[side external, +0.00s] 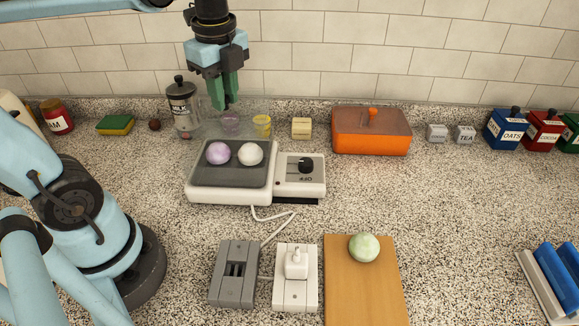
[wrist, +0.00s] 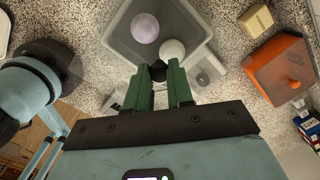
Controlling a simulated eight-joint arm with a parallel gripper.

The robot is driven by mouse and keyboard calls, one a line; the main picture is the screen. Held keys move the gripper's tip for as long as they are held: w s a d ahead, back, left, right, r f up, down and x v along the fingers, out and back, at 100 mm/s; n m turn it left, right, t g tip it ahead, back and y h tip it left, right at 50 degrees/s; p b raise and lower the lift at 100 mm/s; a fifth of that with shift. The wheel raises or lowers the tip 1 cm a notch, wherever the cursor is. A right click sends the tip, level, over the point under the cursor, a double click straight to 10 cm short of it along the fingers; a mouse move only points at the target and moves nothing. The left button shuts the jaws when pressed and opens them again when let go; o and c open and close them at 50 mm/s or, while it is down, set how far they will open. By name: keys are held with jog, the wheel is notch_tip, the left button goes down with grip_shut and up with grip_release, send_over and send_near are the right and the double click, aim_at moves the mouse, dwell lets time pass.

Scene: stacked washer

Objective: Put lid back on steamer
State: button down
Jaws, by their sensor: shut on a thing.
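The steamer (side external: 203,191) is a white appliance with a dial and a dark top that bears a purple bun (side external: 218,153) and a white bun (side external: 250,153). My gripper (side external: 227,106) is above and behind it, near the back wall, pointing down. In the wrist view my gripper (wrist: 160,78) is shut on the black knob of a clear box-like lid (wrist: 120,42). The buns show through the clear lid there. In the side view the lid is nearly invisible, so its exact height and tilt are hard to tell.
A green bun (side external: 364,248) sits on a wooden board (side external: 362,295). A grey outlet (side external: 233,285) and white socket are in front.

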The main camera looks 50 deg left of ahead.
jog(key=shift+f, duration=2.95)
jog(key=shift+f, duration=0.15)
jog(key=shift+c, duration=2.2)
grip_release()
jog(key=shift+s+r, duration=0.1)
jog(key=shift+r, duration=3.4)
grip_shut()
